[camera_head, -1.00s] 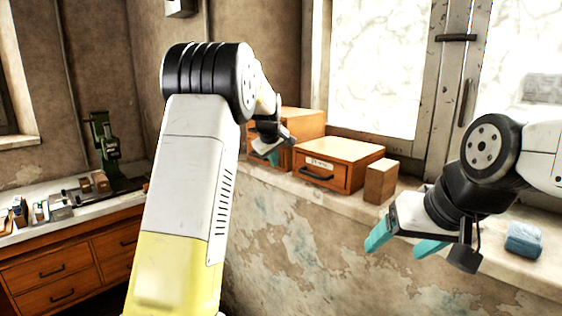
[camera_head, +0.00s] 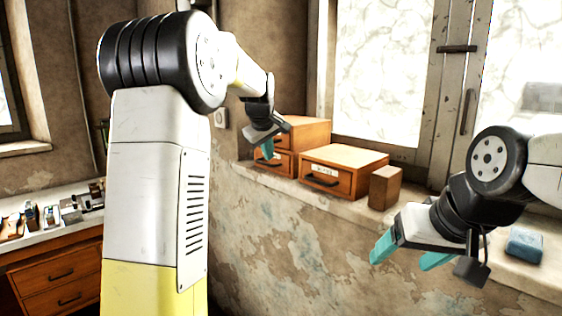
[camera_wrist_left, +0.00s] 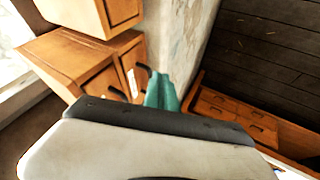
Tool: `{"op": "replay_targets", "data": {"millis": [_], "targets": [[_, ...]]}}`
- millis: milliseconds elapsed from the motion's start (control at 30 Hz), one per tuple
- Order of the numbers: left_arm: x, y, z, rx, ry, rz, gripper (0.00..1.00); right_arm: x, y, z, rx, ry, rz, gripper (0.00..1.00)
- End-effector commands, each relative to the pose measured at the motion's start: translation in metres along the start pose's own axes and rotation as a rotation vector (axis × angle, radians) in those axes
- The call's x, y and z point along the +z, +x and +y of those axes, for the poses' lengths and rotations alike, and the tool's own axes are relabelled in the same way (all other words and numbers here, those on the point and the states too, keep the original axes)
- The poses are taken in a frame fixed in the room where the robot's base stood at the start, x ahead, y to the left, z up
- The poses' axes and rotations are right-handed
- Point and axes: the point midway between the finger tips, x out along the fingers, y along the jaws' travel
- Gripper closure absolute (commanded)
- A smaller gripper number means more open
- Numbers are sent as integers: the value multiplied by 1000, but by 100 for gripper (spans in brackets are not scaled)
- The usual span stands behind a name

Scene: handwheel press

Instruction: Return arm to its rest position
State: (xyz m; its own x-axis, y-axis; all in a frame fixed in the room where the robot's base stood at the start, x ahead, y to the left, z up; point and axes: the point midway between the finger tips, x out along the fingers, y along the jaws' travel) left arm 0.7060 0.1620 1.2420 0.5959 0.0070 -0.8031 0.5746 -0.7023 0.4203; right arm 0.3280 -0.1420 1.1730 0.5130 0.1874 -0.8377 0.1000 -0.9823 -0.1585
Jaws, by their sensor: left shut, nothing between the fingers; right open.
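My left arm (camera_head: 155,190) rises large in the left half of the head view, bent at a black joint. Its gripper (camera_head: 267,149) is small, in front of the wooden drawer boxes on the sill. In the left wrist view the left gripper's teal fingers (camera_wrist_left: 161,92) are together with nothing between them. Whether they touch the boxes cannot be told. My right gripper (camera_head: 408,258) is at the right of the head view, its teal fingers apart and empty, in front of the sill.
On the sill stand a wooden drawer box (camera_head: 342,172), a stacked drawer box (camera_head: 302,141), a small wooden block (camera_head: 385,187) and a blue block (camera_head: 524,244). A workbench with drawers (camera_head: 58,272) stands at the left with small items on it. Window panes are behind the sill.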

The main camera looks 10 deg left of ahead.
Motion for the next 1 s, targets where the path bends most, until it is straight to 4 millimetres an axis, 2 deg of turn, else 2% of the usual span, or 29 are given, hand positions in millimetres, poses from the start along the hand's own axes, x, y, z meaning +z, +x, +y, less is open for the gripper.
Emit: {"op": "replay_targets", "data": {"millis": [133, 267, 400, 600, 700, 800, 900, 1000], "targets": [[8, -19, -16, 11, 25, -25, 100, 0, 0, 0, 0, 0, 0, 27], [33, -54, -51, 45, 105, -79, 100, 0, 0, 0, 0, 0, 0, 27], [81, -100, -97, 94, 255, -133, 100, 0, 0, 0, 0, 0, 0, 27], [163, -150, -161, 147, 502, -163, 100, 0, 0, 0, 0, 0, 0, 27], [202, -163, -190, 156, 615, -164, 100, 0, 0, 0, 0, 0, 0, 27], [230, -168, -212, 156, 703, -162, 100, 0, 0, 0, 0, 0, 0, 27], [247, -170, -226, 152, 757, -161, 100, 0, 0, 0, 0, 0, 0, 27], [255, -170, -232, 150, 782, -161, 100, 0, 0, 0, 0, 0, 0, 27]]}}
